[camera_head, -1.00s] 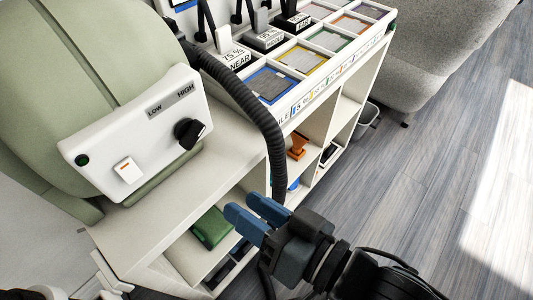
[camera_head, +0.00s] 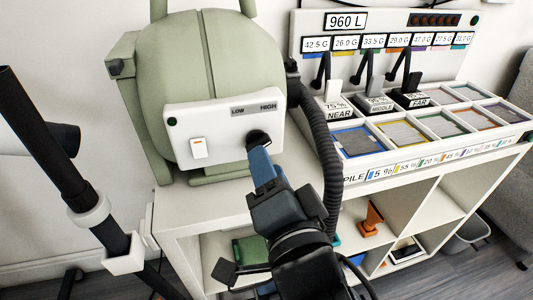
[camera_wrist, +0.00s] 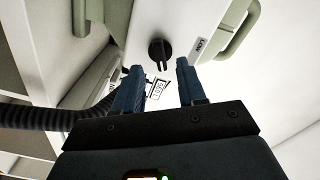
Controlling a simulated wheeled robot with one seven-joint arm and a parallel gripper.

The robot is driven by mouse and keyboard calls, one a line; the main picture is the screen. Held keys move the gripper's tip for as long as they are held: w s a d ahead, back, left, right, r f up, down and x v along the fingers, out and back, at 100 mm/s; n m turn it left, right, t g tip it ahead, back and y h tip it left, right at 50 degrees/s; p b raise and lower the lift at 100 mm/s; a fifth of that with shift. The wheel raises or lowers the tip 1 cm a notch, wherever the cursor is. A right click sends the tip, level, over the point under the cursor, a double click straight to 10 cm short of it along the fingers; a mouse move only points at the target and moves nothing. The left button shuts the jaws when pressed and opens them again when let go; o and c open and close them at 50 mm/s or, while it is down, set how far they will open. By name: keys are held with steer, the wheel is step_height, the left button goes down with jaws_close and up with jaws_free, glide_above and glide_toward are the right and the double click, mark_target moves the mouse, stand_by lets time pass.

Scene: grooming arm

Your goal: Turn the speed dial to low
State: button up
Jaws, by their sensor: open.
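The black speed dial (camera_head: 258,137) sits at the right of the white control panel (camera_head: 218,119), below the LOW (camera_head: 237,112) and HIGH (camera_head: 268,107) labels. My blue-fingered gripper (camera_head: 260,157) is at the dial's lower side and hides part of it, so its setting is unclear in the head view. In the wrist view, the dial (camera_wrist: 160,49) lies ahead of and between the fingertips of my gripper (camera_wrist: 160,68), with a visible gap. The jaws are open and empty. The LOW label (camera_wrist: 200,46) shows right of the dial there.
A white rocker switch (camera_head: 199,148) and a green button (camera_head: 172,122) are on the panel. A black ribbed hose (camera_head: 325,150) runs close at the right of my gripper. The shelf unit (camera_head: 205,208) lies below, with colored bins at right.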

mark_target(258, 143)
steer(key=shift+x, duration=2)
steer(key=shift+c, duration=0.3)
jaws_close()
